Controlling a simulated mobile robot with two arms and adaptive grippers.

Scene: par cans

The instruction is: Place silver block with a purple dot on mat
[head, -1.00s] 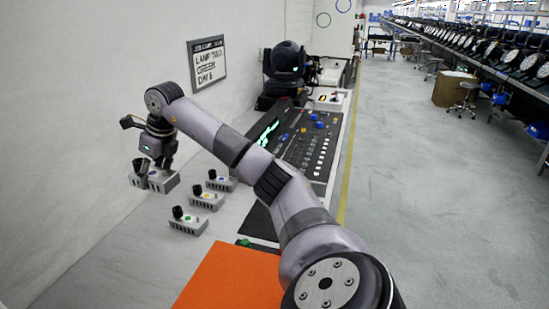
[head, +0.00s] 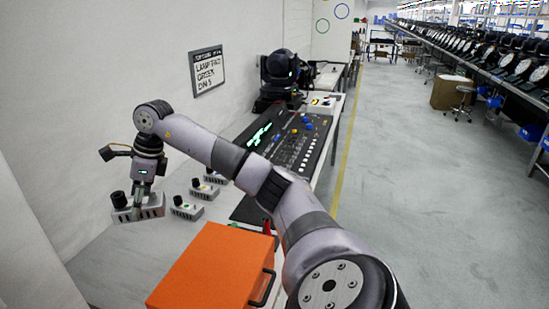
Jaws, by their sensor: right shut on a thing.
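My right gripper (head: 146,196) points down and is shut on a silver block (head: 152,211) with a black knob. The dot on this block is hidden by the gripper now; it looked purple a second ago. A dark mat (head: 247,210) lies in front of the console, partly hidden by my right arm. My left gripper is not in view.
Similar blocks stand to the right: one with a green dot (head: 187,211), one with a yellow dot (head: 203,193), and another (head: 215,179) partly behind my arm. An orange case (head: 210,265) stands in front. The console (head: 300,145) and a stage lamp (head: 283,72) are behind.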

